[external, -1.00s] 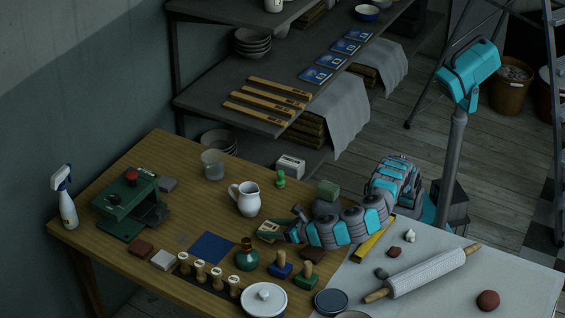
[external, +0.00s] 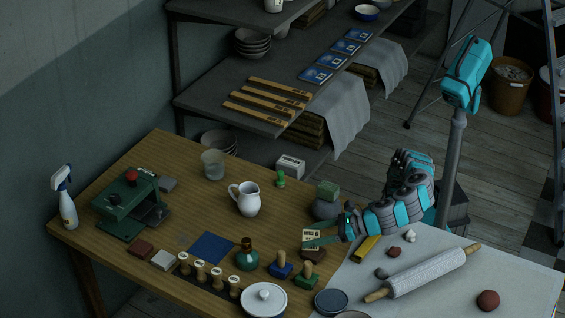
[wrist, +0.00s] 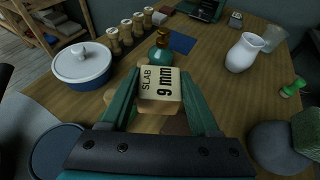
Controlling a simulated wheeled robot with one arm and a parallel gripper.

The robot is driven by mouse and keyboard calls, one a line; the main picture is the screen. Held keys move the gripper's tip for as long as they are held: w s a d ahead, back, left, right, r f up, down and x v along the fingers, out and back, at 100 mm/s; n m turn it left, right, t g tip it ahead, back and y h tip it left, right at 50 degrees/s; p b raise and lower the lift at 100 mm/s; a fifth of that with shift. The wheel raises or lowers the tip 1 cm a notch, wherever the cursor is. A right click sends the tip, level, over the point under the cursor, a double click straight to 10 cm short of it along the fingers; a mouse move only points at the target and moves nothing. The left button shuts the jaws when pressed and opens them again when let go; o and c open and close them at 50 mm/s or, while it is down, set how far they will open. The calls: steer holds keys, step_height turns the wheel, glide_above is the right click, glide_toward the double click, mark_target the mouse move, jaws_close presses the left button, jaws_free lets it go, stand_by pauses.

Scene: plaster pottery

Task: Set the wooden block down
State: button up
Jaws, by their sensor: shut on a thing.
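The wooden block (external: 311,234) is pale and held at the end of my arm, over the right part of the wooden table (external: 140,160). In the wrist view the block (wrist: 160,83) shows its printed face, "SLAB 9 mm". My gripper (wrist: 160,95) is shut on it, with a green finger on each side. In the external view my gripper (external: 312,240) is just above a dark brown block (external: 314,255). The gap between the held block and the things below it is hard to judge.
Blue and green stamps with wooden knobs (external: 281,266) stand just left of the gripper. A green bottle (external: 247,258), a white jug (external: 247,199) and a lidded white pot (external: 264,299) are nearby. A grey round thing (external: 325,209) bears a green block (external: 327,191). A blue square (external: 213,248) lies flat on the table.

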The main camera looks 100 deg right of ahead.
mark_target(348, 279)
steer(key=s+a+f+n+y+b, duration=0.1)
steer(key=s+a, duration=0.1)
steer(key=s, duration=0.1)
steer(key=s+a+f+n+y+b, duration=0.1)
steer(key=s+a+f+y, duration=0.1)
steer(key=s, duration=0.1)
steer(key=s+a+f+n+y, duration=0.1)
steer(key=s+a+f, duration=0.1)
steer(key=s+a, duration=0.1)
steer(key=shift+a+f+n+t+b, duration=0.1)
steer(key=shift+f+n+t+b, duration=0.05)
steer(key=shift+n+t+b, duration=0.2)
steer(key=shift+f+b, duration=0.5)
steer(key=shift+f, duration=1.65)
steer(key=o, duration=1.4)
